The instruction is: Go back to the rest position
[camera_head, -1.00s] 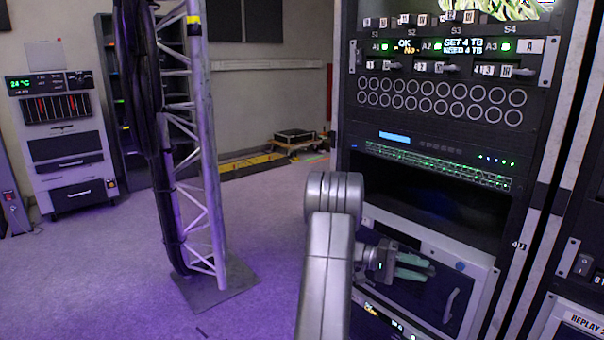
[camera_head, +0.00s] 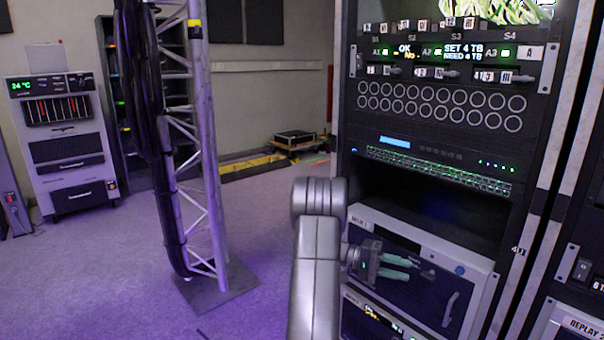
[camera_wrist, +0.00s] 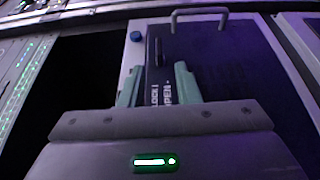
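My gripper (camera_head: 411,268) is in front of the dark panel of a drawer unit low in the rack. Its two pale green fingers are apart, with nothing seen held between them. In the wrist view the gripper (camera_wrist: 158,72) faces the dark panel (camera_wrist: 215,55), which bears white lettering reading LOCK and OPEN. A small dark latch (camera_wrist: 158,50) stands on the panel beyond the fingertips. In the head view the latch (camera_head: 428,273) shows just right of the fingertips. My grey arm hides part of the rack's lower left.
The rack has a switch panel (camera_head: 450,50), rows of round ports and an open dark bay above the drawer unit. A curved handle (camera_head: 450,309) is on the panel. A truss column (camera_head: 200,150) with black cables stands left on a base plate. Purple floor is clear between.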

